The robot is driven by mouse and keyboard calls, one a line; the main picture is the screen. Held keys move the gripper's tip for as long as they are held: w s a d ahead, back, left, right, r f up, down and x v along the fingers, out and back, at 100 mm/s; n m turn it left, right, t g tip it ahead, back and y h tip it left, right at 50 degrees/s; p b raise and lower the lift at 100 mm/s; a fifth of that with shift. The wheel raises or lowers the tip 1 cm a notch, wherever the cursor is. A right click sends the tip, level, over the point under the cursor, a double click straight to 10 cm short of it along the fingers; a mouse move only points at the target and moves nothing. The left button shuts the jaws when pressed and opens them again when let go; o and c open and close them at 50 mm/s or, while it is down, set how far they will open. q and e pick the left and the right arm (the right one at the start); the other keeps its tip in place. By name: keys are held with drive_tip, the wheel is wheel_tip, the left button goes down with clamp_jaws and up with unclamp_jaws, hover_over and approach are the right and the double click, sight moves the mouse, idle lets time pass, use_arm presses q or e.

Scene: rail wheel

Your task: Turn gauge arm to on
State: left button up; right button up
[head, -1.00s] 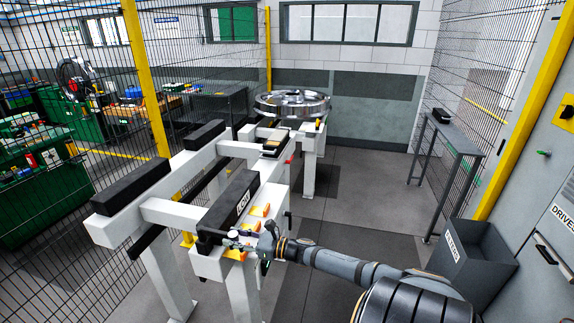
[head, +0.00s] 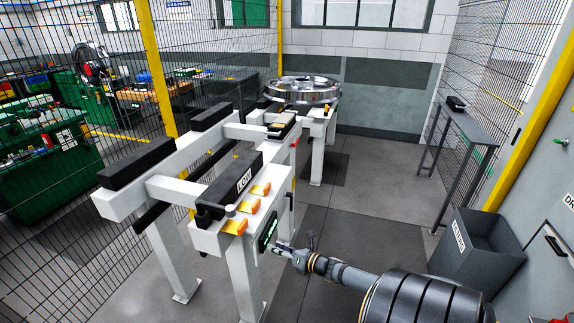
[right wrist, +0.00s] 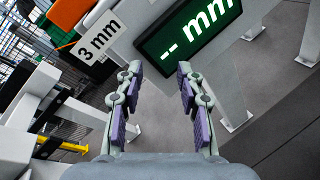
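A gauge display (head: 268,230) is fixed to the near end of the white stand (head: 207,240). In the right wrist view the display (right wrist: 188,32) reads "-- mm" in light characters on green. Orange blocks (head: 248,203) sit on the stand top above it. A "3 mm" label (right wrist: 98,38) is beside the display. My right gripper (head: 282,248) is just right of the display; the right wrist view shows it (right wrist: 157,85) open, with nothing between its fingers. I cannot clearly pick out the gauge arm. My left gripper is not in view.
A shiny rail wheel (head: 302,90) rests at the stand's far end. A grey bin (head: 480,248) and a narrow side table (head: 468,125) stand at the right. Wire fencing with yellow posts (head: 158,70) is at the left. The floor right of the stand is clear.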

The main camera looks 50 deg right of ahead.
drive_tip(key=shift+s+d+f+m+g+h+b, duration=0.15)
drive_tip(key=shift+s+f+m, duration=0.15)
drive_tip(key=shift+f, duration=0.3)
drive_tip(key=shift+s+d+f+m+g+h+b, duration=0.1)
drive_tip(key=shift+s+f+m, duration=0.2)
drive_tip(key=shift+f, duration=0.25)
drive_tip(key=shift+s+d+f+m+g+h+b, duration=0.1)
drive_tip(key=shift+s+d+f+m+h, duration=0.1)
drive_tip(key=shift+f+m, duration=0.3)
drive_tip(key=shift+f, duration=0.15)
